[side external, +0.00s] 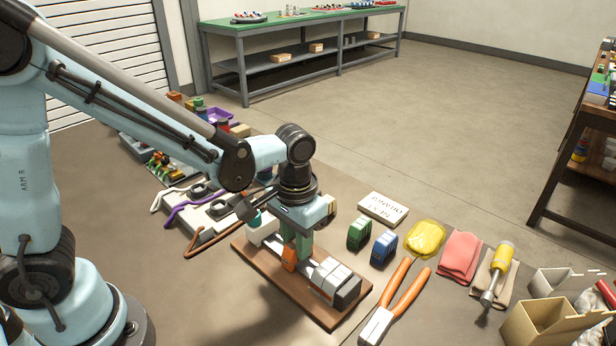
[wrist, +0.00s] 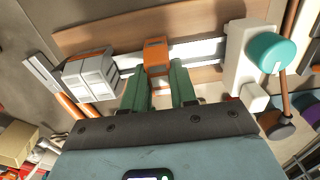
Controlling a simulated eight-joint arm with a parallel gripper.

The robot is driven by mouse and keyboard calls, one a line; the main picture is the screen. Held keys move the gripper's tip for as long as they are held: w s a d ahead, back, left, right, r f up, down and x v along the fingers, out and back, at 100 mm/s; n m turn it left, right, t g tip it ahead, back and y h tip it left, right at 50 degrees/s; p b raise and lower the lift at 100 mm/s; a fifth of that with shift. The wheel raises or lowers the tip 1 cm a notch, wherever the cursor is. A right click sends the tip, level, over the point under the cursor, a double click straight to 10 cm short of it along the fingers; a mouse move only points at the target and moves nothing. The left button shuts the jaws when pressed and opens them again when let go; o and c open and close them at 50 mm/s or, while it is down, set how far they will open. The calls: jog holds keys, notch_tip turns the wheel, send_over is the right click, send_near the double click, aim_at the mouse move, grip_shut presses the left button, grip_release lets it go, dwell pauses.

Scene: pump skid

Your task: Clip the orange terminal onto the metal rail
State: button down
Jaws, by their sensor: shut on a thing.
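The orange terminal (side external: 289,258) is between the green fingers of my gripper (side external: 296,250), over the brown board (side external: 262,275). In the wrist view the orange terminal (wrist: 156,55) sits at the fingertips of my gripper (wrist: 162,84), in line with the metal rail (wrist: 200,52). Whether it touches the rail or hovers just above it, I cannot tell. White modules (wrist: 90,75) sit on the rail to its left in the wrist view. A white block with a teal knob (wrist: 270,52) stands to its right.
Green (side external: 360,232) and blue (side external: 384,247) terminals stand right of the board. Orange-handled pliers (side external: 398,295) lie close to the board's right corner. Cables (side external: 190,213) and small parts lie behind it.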

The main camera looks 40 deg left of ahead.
dwell(0.3)
jog(key=c, duration=0.8)
grip_release()
notch_tip(320, 180, up, 12)
jog(key=s+a+f+t, duration=0.2)
jog(key=s+a+t, duration=0.2)
jog(key=a+t, duration=0.3)
jog(key=shift+s+a+f, duration=0.25)
jog(key=shift+a, duration=0.85)
